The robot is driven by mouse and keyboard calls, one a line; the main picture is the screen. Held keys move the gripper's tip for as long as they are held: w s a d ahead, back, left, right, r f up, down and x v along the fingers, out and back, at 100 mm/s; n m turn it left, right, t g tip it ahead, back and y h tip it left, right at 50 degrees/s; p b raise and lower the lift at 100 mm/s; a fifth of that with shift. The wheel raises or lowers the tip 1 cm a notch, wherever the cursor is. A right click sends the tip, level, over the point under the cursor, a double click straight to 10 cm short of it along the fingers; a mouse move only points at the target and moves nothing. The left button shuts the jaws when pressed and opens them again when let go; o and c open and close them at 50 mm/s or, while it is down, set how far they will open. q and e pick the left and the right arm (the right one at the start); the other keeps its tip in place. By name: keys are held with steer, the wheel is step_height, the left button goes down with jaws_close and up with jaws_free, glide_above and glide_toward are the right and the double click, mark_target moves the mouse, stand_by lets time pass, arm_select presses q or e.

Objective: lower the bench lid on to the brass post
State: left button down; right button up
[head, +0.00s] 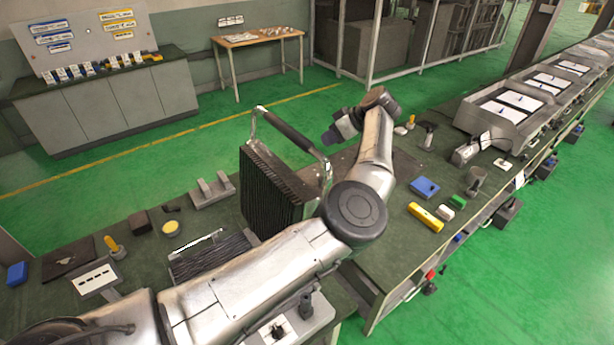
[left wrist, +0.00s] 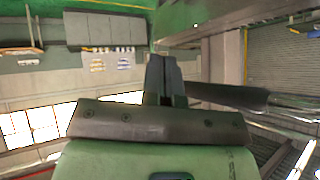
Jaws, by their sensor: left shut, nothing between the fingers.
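The bench lid (head: 270,195) is a dark ribbed panel standing raised, roughly upright, on the green-topped bench. Its metal frame carries a dark handle bar (head: 286,130) along the top. My left gripper (head: 333,135) is to the right of the handle in the head view, apart from the panel. In the left wrist view its two dark fingers (left wrist: 165,72) are together with nothing between them. A dark bar with a metal end, likely the handle (left wrist: 232,97), passes just right of the fingers; contact is unclear. I cannot make out the brass post. My right gripper is out of view.
A dark ribbed bed (head: 212,257) lies left of the lid, partly behind my left arm. A grey bracket (head: 212,191), a yellow-handled tool (head: 114,246), a yellow block (head: 426,217) and a blue box (head: 425,187) stand on the bench. The right part has some free room.

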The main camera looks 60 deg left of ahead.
arm_select(q)
steer(key=d+f+m+h, duration=0.1)
steer(key=d+m+h, duration=0.15)
steer(key=d, duration=0.25)
steer(key=s+a+f+p, duration=0.3)
steer(key=s+f+p, duration=0.1)
steer(key=s+f, duration=0.3)
steer(key=shift+s+a+g, duration=0.15)
steer(key=shift+s+g, duration=0.25)
steer(key=shift+s, duration=0.45)
steer(key=shift+n+h, duration=0.25)
steer(key=shift+s, duration=0.1)
